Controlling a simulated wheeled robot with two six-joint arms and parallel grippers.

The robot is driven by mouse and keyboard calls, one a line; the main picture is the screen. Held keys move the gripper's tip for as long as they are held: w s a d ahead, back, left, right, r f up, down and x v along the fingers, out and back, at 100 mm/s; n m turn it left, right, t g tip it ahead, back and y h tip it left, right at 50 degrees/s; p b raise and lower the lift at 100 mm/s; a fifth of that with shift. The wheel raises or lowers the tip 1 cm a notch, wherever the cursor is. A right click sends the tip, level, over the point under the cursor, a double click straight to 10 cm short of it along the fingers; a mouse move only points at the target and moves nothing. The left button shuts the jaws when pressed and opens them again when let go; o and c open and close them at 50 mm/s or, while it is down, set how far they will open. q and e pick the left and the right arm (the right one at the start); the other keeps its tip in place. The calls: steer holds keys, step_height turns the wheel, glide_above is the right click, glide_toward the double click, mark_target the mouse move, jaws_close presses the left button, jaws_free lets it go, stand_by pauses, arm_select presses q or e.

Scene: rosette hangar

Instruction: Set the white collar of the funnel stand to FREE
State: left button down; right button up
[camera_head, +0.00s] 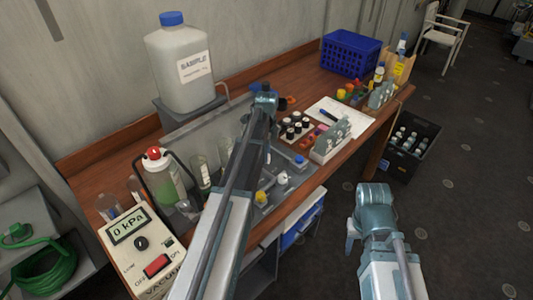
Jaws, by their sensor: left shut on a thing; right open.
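My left arm reaches across the middle of the bench, and its wrist is near the bench's back edge. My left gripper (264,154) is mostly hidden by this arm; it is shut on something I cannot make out. On the grey panel beside the arm are small fittings: a white one (283,179), a yellow one (261,198) and a blue one (299,160). I cannot tell for sure which is the funnel stand's white collar, and its FREE mark is not readable. My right gripper (355,228) is open and empty, off the bench's front edge.
A sample jug (182,80), a green-liquid bottle (165,185) and a vacuum gauge (143,245) reading 0 kPa stand on the left. Vial racks (331,143), a blue basket (350,52) and paper fill the right. A black crate (408,145) is on the floor.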

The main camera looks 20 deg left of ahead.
arm_select(q)
steer(key=shift+s, duration=0.1)
stand_by(0.4)
steer(key=s+m, duration=0.1)
steer(key=m, duration=0.1)
steer(key=s+m, duration=0.1)
steer(key=m, duration=0.1)
steer(key=shift+s+a, duration=0.15)
steer(key=shift+s, duration=0.1)
steer(key=shift+s+a+m, duration=0.35)
steer(key=shift+s+m, duration=0.2)
steer(key=shift+m, duration=0.65)
steer(key=shift+s+a+m, duration=0.3)
steer(key=shift+s+m, duration=0.2)
steer(key=shift+m, duration=0.7)
steer(key=c, duration=0.5)
jaws_free()
steer(key=shift+c, duration=0.2)
steer(key=shift+r, duration=0.15)
step_height(320, 180, up, 14)
steer(key=p, duration=1.3)
steer(key=shift+w+f+p, duration=0.15)
steer(key=shift+f+p, duration=0.1)
steer(key=shift+p, duration=0.15)
